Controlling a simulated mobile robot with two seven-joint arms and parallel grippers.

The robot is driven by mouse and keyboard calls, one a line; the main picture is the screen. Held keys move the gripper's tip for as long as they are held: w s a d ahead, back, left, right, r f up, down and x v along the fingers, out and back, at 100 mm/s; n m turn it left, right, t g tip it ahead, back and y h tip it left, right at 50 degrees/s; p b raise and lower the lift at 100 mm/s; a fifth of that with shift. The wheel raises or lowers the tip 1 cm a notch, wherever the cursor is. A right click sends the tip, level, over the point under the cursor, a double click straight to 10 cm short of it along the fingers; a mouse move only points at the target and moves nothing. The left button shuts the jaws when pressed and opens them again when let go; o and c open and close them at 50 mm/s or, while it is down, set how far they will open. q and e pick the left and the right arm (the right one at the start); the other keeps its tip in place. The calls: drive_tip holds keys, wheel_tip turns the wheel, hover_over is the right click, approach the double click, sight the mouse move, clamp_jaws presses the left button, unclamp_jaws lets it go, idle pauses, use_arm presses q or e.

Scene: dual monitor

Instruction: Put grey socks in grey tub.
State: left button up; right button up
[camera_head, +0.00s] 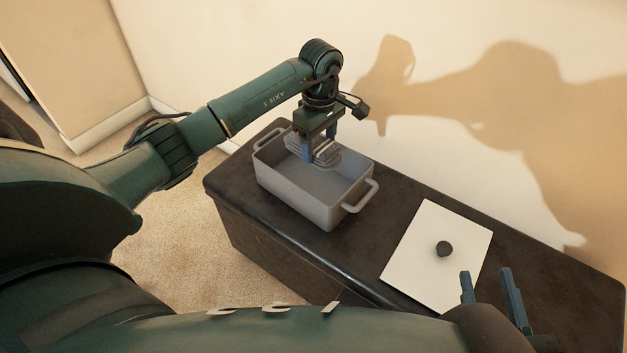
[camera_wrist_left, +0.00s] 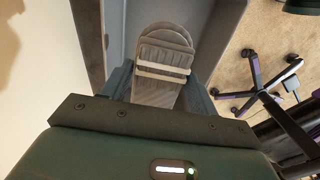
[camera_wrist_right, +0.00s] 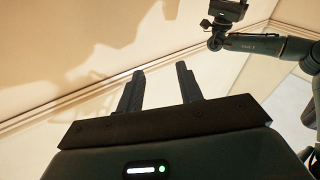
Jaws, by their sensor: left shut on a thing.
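The grey tub (camera_head: 306,198) with two side handles stands on the dark cabinet top. My left gripper (camera_head: 319,148) reaches down into the tub and is shut on the grey socks (camera_head: 325,150), a folded bundle with a pale band. In the left wrist view the grey socks (camera_wrist_left: 165,58) sit between the two fingers, with the tub wall (camera_wrist_left: 118,28) behind them. I cannot tell whether the socks touch the tub floor. My right gripper (camera_head: 493,290) is open and empty near the front right of the cabinet; its spread fingers also show in the right wrist view (camera_wrist_right: 160,92).
The dark cabinet (camera_head: 400,205) runs along the pale wall. A white square board (camera_head: 425,235) with a small dark knob (camera_head: 444,249) lies right of the tub. The cabinet top between tub and board is clear. A wheeled chair base (camera_wrist_left: 262,85) shows on the carpet.

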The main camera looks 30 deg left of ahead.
use_arm(q)
drive_tip(key=n+b, duration=0.1)
drive_tip(key=b, duration=0.1)
hover_over(316, 187)
wheel_tip(316, 187, down, 6)
drive_tip(key=shift+r, duration=0.25)
drive_tip(key=shift+f, duration=0.75)
wheel_tip(316, 187, down, 4)
drive_tip(key=shift+r+b, duration=0.1)
drive_tip(key=shift+b, duration=0.7)
drive_tip(key=shift+f, duration=0.3)
drive_tip(key=o, duration=1)
drive_tip(key=shift+c, duration=0.2)
use_arm(e)
drive_tip(key=shift+w+a+m+y, duration=0.15)
drive_tip(key=shift+a+m+y, duration=0.15)
drive_tip(key=shift+m, duration=0.1)
